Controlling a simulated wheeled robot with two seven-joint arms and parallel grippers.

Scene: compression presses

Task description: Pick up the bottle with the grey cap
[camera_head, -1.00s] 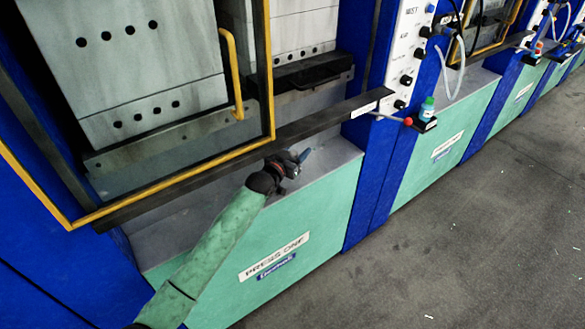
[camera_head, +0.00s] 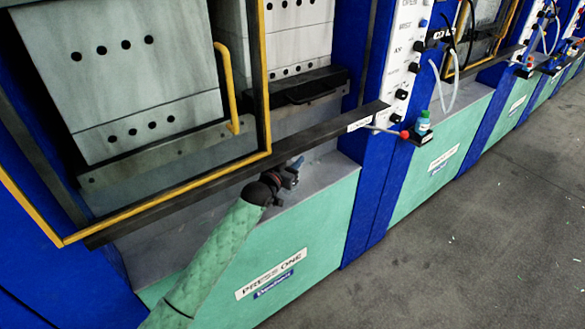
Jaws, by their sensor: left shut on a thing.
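My left gripper (camera_head: 289,177) is over the grey ledge of the nearest press, below the dark bar. It is shut on a small blue-grey thing (camera_head: 297,162) that pokes out beyond the fingers. It is too small and too covered to tell whether this is the bottle with the grey cap. Another bottle, with a green cap (camera_head: 423,122), stands upright on a small black holder to the right, well apart from my gripper. My right gripper is not in view.
A dark bar (camera_head: 330,124) and a yellow-framed guard (camera_head: 165,188) run just above my left arm. A red-knobbed lever (camera_head: 403,134) sticks out by the control panel (camera_head: 404,60). The grey ledge (camera_head: 335,172) is bare right of the gripper. The floor (camera_head: 460,250) is open.

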